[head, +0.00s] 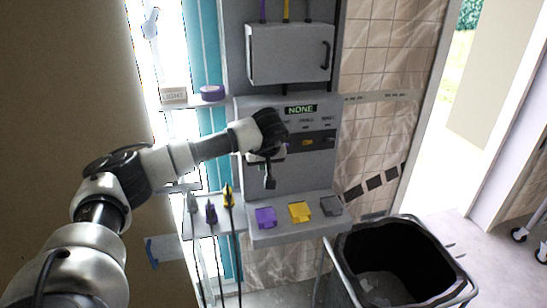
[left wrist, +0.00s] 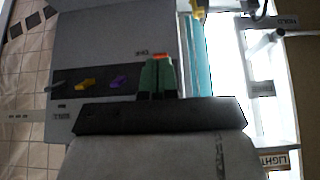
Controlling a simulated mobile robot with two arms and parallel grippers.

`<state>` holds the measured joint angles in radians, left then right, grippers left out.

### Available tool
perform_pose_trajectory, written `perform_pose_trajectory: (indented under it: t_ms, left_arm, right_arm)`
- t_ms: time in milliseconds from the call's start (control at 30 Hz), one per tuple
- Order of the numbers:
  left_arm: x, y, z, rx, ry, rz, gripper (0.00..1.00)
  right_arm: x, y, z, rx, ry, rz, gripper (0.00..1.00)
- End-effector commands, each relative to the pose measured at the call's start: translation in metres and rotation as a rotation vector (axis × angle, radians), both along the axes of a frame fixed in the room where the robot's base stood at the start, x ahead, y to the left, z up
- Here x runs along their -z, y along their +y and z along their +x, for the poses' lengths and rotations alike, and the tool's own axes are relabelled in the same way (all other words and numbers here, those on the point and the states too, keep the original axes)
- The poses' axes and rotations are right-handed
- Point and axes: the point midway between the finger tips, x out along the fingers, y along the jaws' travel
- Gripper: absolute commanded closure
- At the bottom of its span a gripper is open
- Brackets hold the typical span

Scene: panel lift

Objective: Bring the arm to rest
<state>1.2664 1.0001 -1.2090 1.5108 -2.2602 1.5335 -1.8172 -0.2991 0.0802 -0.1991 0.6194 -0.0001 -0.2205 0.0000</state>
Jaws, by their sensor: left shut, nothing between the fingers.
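My left arm comes in from the left of the head view, and its gripper (head: 270,183) hangs in front of the grey control panel (head: 245,104), shut and empty. The panel's display (head: 301,109) reads NONE. In the left wrist view the shut fingers (left wrist: 158,72) show in front of the panel face, with a small orange-red spot at their tips. A yellow switch (left wrist: 86,84) and a purple switch (left wrist: 118,81) sit on the dark strip beside them. I cannot tell whether the fingers touch the panel. My right gripper is not in view.
Below the panel, a ledge (head: 283,237) bears a purple piece (head: 265,217), a yellow piece (head: 299,211) and a grey piece (head: 331,206). Connectors on cables stand on a shelf to its left. A black bin (head: 350,262) stands at lower right. A closed grey box (head: 288,53) hangs above.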

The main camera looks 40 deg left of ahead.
Motion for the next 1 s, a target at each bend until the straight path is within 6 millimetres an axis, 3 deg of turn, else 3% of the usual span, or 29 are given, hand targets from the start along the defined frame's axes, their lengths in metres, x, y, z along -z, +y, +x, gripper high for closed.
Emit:
perform_pose_trajectory:
  t_ms: [233,333,467,567,700,800,900,1000]
  left_arm:
    - [0.001,-0.001,0.000,0.000,0.001,-0.004,1.00]
    - [0.015,-0.011,0.002,-0.008,0.003,-0.066,1.00]
    - [0.066,-0.053,0.008,-0.078,0.010,-0.319,1.00]
    - [0.120,-0.106,0.010,-0.227,0.037,-0.646,1.00]
    - [0.195,-0.184,0.004,-0.645,0.133,-1.191,1.00]
    - [0.243,-0.219,-0.003,-1.089,0.227,-1.545,1.00]
    - [0.300,-0.231,-0.015,-1.642,0.322,-1.816,1.00]
    - [0.369,-0.222,-0.041,-2.274,0.380,-1.965,1.00]
  right_arm:
    - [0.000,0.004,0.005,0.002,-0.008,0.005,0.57]
    - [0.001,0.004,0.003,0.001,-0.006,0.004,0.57]
    - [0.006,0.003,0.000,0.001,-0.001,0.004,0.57]
    - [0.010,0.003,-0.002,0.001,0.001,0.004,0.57]
    - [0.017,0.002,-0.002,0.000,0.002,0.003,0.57]
    - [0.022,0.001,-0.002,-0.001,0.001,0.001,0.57]
    - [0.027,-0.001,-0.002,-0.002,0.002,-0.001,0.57]
    - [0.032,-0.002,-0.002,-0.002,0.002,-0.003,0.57]
